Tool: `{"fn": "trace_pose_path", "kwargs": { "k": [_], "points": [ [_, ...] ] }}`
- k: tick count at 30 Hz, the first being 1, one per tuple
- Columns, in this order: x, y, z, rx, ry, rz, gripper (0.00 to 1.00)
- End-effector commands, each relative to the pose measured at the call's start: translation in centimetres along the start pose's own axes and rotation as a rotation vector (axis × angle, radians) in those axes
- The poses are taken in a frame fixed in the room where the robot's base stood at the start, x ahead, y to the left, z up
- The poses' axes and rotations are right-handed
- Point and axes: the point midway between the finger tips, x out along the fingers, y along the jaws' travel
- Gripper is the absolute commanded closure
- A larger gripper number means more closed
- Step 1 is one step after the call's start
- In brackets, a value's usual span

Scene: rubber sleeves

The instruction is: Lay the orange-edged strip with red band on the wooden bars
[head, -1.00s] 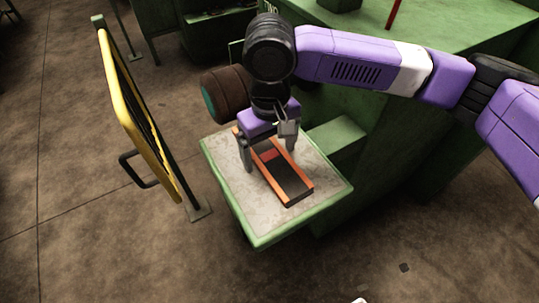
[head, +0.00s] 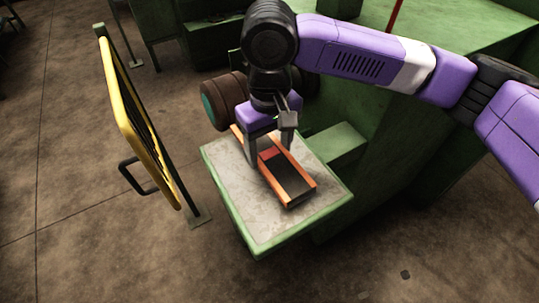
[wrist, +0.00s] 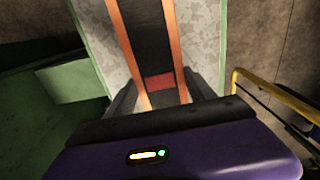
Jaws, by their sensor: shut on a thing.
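The orange-edged strip (head: 290,180) is long and dark, with orange long edges and a red band near its middle. It is over the pale top of a small green-edged stand; I cannot tell whether it touches that top or is slightly raised. My gripper (head: 271,157) points down and is shut across the strip near the red band, one finger on each side. In the wrist view the strip (wrist: 149,40) runs away from the jaws, with the red band close to the fingers. I cannot make out the wooden bars in either view.
The stand (head: 235,205) has bare room left of and in front of the strip. A brown roller with a teal end (head: 222,100) is behind it. A yellow-framed panel (head: 130,120) stands at left. A green bench (head: 450,45) is behind my arm.

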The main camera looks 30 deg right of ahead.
Motion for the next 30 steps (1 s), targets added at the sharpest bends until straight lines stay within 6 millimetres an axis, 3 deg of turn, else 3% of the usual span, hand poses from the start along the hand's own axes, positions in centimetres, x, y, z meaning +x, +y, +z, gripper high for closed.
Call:
{"fn": "trace_pose_path", "kwargs": {
  "k": [15, 22, 30],
  "points": [
    [-13.3, 0.0, -0.1, -0.001, 0.002, 0.0, 0.85],
    [-16.2, 0.0, 0.0, 0.0, 0.0, 0.0, 0.85],
    [-16.9, -0.1, 0.0, -0.001, -0.001, -0.002, 0.85]
  ]
}}
